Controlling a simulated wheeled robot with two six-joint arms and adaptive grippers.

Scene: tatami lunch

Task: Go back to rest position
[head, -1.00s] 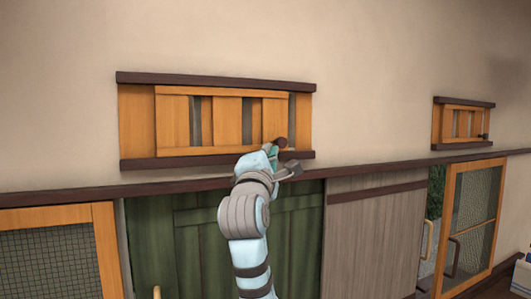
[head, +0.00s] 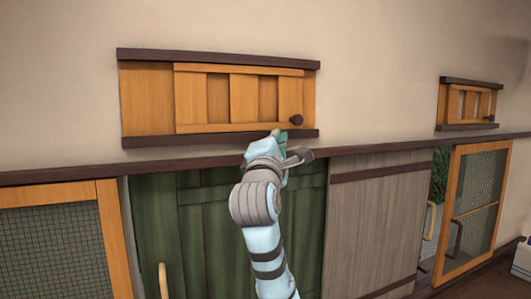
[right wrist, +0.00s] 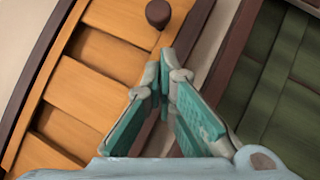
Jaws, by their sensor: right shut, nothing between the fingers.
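My right gripper (head: 284,137) is at the lower rail of the orange wooden wall vent, below its dark round knob (head: 297,120). In the right wrist view its teal fingers (right wrist: 165,72) are shut with nothing between them, and the knob (right wrist: 158,13) shows beyond the tips, apart from them. The vent's sliding slatted panel (head: 243,98) sits toward the right of its frame, with orange wood behind its slots. My left gripper is out of view.
A green plank door (head: 155,225) and a grey plank panel (head: 372,220) stand below a dark wall beam (head: 60,175). A smaller vent (head: 467,104) is at the right. An orange mesh-panelled door (head: 475,200) stands below it. The plaster wall above is clear.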

